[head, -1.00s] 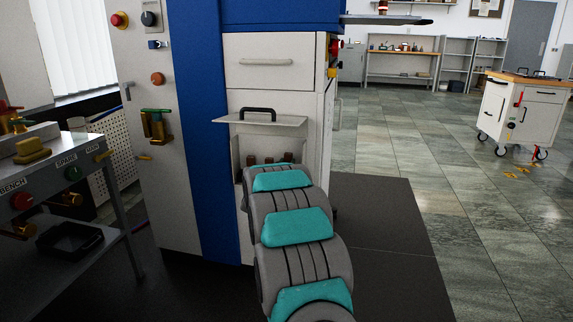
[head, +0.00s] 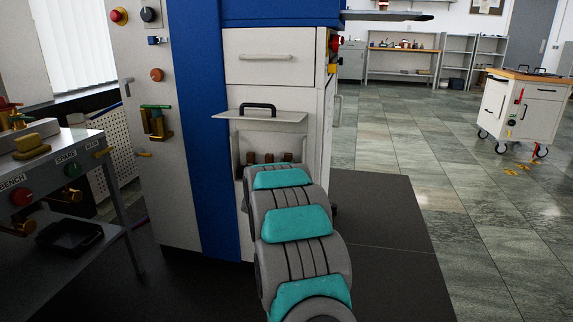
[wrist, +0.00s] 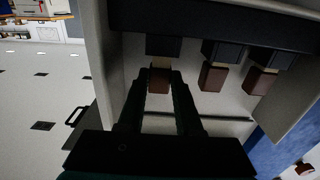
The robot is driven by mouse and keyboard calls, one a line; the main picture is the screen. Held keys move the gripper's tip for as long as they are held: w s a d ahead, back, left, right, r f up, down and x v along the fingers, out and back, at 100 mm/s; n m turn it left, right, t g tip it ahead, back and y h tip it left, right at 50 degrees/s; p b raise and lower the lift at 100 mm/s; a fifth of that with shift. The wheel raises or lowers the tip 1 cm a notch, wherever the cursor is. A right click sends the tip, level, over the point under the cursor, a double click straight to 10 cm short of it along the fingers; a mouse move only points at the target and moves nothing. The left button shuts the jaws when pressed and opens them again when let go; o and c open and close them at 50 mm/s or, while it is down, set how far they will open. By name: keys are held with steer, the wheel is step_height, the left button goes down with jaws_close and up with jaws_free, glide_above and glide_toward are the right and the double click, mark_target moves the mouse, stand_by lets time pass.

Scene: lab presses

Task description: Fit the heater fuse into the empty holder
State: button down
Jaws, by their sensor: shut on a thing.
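My gripper (wrist: 160,84) is shut on a brown fuse (wrist: 159,80) with a pale end, in the wrist view. The fuse's pale end points at the leftmost black holder (wrist: 164,45) and looks very close to it or touching; I cannot tell if it is inserted. Two more black holders, a middle one (wrist: 223,53) and a right one (wrist: 271,58), each have a brown fuse at them. In the head view, brown fuse ends (head: 269,158) show in the open compartment of the cabinet. My arm hides the gripper there.
A raised flap with a black handle (head: 258,108) stands open above the compartment (head: 290,142). The compartment's side walls are close around my gripper. A bench (head: 80,230) with knobs stands at left.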

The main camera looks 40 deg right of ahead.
steer(key=shift+f, duration=0.55)
steer(key=c, duration=0.5)
jaws_free()
